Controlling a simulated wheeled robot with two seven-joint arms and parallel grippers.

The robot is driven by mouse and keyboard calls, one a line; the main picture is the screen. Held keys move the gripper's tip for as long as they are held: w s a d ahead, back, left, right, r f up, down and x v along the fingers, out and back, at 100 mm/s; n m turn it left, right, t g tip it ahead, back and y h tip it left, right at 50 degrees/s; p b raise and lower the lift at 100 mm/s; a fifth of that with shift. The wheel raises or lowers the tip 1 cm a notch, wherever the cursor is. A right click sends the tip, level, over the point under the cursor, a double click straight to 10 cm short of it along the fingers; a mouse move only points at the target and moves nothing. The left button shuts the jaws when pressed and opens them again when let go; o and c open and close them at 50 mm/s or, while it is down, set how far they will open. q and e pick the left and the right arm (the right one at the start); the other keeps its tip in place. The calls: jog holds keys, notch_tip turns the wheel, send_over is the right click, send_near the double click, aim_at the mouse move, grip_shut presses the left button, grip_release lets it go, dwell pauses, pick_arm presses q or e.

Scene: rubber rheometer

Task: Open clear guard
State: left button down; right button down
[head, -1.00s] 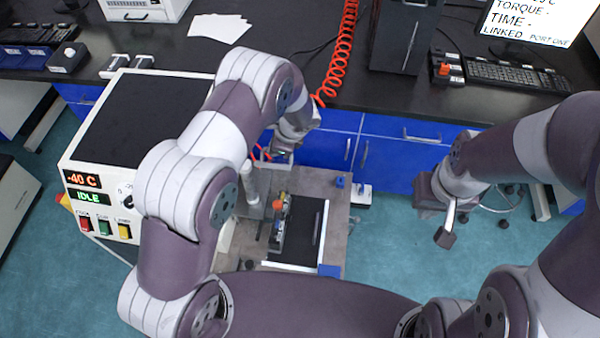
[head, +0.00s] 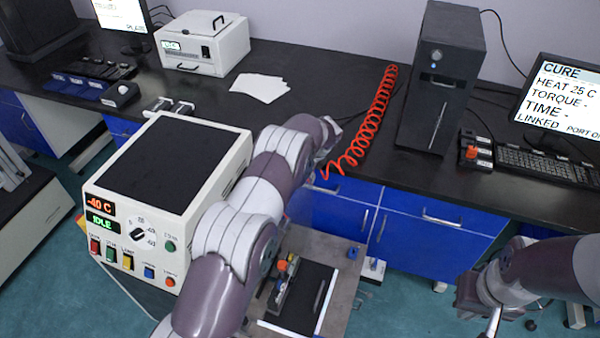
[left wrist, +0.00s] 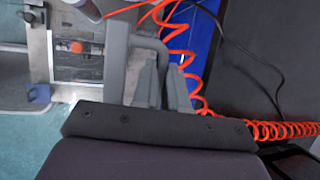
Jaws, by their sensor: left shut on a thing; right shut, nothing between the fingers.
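In the left wrist view my left gripper (left wrist: 160,82) is shut on a grey bar-shaped handle (left wrist: 150,43). The handle joins the grey edge of what looks like the clear guard (left wrist: 115,60). A fixture with an orange part (left wrist: 76,47) shows beside that edge. In the head view my left arm hides the left gripper's fingers and most of the guard, so the guard's angle cannot be told. The fixture also shows there on the machine bed (head: 282,285). My right gripper (head: 491,320) is shut and empty at the lower right, partly cut off.
The white control box (head: 170,190) reads -40 C and IDLE, left of my left arm. A red coiled hose (head: 378,120) hangs by the black bench, near the left gripper in the wrist view (left wrist: 183,60). A black tower (head: 440,80) and a monitor (head: 560,100) stand behind.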

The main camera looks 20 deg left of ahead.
pick_arm(q)
jog(key=shift+s+f, duration=0.3)
jog(key=shift+f, duration=0.2)
jog(key=c, duration=1.2)
grip_release()
jog(key=shift+o, duration=0.2)
jog(key=shift+r, duration=0.1)
jog(key=v, duration=1.3)
jog(key=shift+w, duration=0.15)
jog(key=shift+w+r, duration=0.1)
